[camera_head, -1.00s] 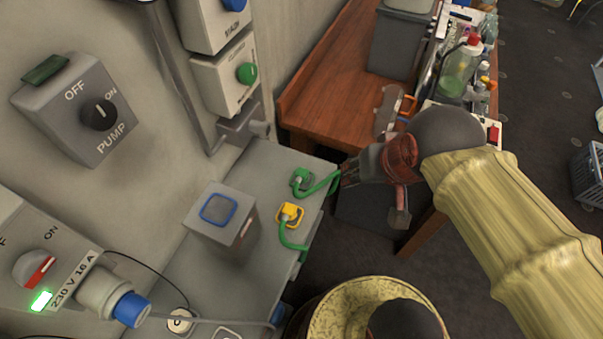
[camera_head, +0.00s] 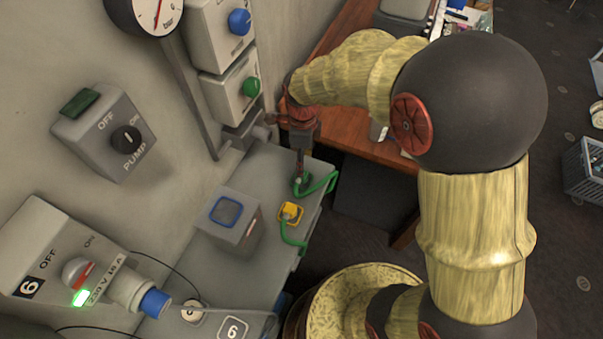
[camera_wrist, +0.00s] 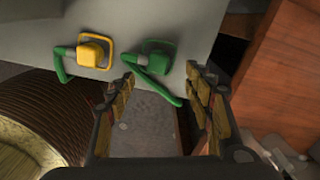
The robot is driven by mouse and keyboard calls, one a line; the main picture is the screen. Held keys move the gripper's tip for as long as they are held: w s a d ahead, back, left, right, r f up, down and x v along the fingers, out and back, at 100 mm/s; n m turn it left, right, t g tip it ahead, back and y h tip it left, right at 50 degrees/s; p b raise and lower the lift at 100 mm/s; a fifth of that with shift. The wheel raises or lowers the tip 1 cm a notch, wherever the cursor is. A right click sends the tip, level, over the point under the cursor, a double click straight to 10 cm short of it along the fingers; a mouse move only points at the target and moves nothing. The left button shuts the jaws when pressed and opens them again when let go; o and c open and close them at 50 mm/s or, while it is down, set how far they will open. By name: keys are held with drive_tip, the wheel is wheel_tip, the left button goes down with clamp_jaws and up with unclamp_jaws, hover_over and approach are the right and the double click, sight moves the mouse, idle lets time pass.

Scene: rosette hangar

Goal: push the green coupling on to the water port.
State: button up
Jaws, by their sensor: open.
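The green coupling (camera_head: 299,186) sits on the grey bench top with its green hose looping to the right. In the wrist view the green coupling (camera_wrist: 157,60) lies just beyond my fingertips. My gripper (camera_head: 299,172) points down at it from above. In the wrist view my gripper (camera_wrist: 160,78) is open and empty; the green hose runs between the two fingers. A grey pipe stub (camera_head: 259,132) sticks out below the wall box with the green knob (camera_head: 251,87). I cannot tell for sure that this stub is the water port.
A yellow coupling (camera_head: 290,211) with a green hose stands close in front of the green one. A grey box (camera_head: 228,222) stands to its left. Wall boxes with knobs are behind. A wooden bench (camera_head: 345,125) lies right, across a gap.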

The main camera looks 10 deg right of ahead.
drive_tip(key=shift+f, duration=0.1)
drive_tip(key=shift+f+b, duration=0.35)
drive_tip(key=shift+f, duration=0.9)
drive_tip(key=shift+s+a+f+b, duration=0.1)
drive_tip(key=shift+f+b, duration=0.35)
drive_tip(key=shift+f, duration=0.9)
drive_tip(key=shift+s+f+b, duration=0.1)
drive_tip(key=shift+f+b, duration=0.35)
drive_tip(key=shift+f, duration=0.85)
drive_tip(key=shift+c, duration=1.2)
drive_tip(key=c, duration=0.9)
